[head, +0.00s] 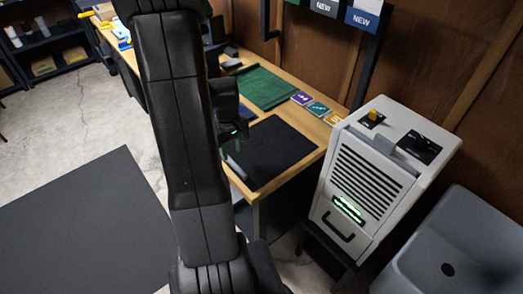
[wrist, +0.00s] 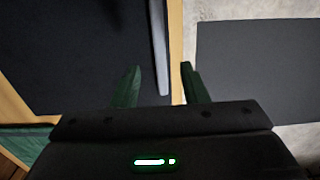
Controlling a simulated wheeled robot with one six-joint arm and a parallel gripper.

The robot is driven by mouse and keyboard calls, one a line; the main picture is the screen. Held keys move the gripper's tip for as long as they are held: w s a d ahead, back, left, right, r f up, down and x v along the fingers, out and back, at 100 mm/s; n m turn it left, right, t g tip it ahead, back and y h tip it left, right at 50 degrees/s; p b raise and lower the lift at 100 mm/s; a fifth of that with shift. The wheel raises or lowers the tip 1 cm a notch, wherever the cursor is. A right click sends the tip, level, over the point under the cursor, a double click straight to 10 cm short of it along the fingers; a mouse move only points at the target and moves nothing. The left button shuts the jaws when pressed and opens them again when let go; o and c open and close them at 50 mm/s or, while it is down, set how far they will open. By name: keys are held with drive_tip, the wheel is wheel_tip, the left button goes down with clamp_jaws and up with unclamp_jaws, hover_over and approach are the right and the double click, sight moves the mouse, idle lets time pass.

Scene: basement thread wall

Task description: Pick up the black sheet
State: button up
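The black sheet (head: 270,153) lies flat on the wooden table, close to its near end. In the wrist view the black sheet (wrist: 70,50) fills the left side. A thin grey strip (wrist: 159,45) runs along its right edge, by the table's wooden border; I cannot tell what it is. My gripper (wrist: 158,75) is open, its two fingers apart over the table's edge, with nothing seen held between them. In the head view my gripper (head: 236,130) is at the left edge of the sheet, partly hidden by my arm. Its height above the sheet is unclear.
A green mat (head: 264,87) and several small coloured cards (head: 318,108) lie further along the table (head: 292,88). A white-grey machine (head: 368,175) stands right of the table, beside a grey basin (head: 465,250). A dark mat (head: 85,225) covers the floor at left.

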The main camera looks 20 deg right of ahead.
sight(233, 163)
drive_tip(key=shift+f+p, duration=0.35)
drive_tip(key=shift+f, duration=2.25)
clamp_jaws()
